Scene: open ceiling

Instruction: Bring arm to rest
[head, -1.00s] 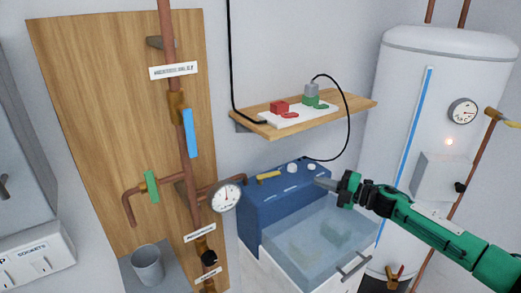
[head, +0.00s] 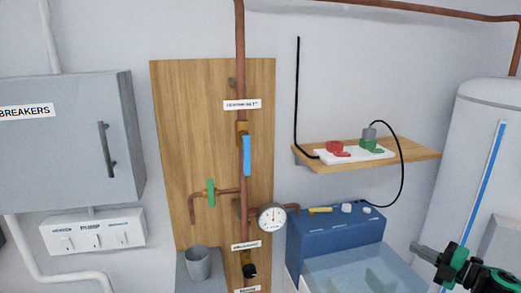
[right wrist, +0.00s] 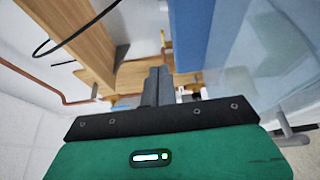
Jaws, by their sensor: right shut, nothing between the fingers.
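My right gripper (head: 418,248) is at the lower right of the head view, on a green and black arm. Its grey fingers point left and are shut with nothing between them. In the right wrist view the closed fingers (right wrist: 156,85) show ahead of the green gripper body. The gripper is in the air, to the right of the blue unit (head: 335,237) and in front of the white tank (head: 480,150). The left gripper is not in view.
A wooden shelf (head: 425,151) holds a power strip with red and green plugs. A wooden board (head: 170,120) carries copper pipes, a gauge (head: 272,217) and a blue lever (head: 247,155). A grey cup (head: 197,263) stands low. A breaker box (head: 60,150) hangs at left.

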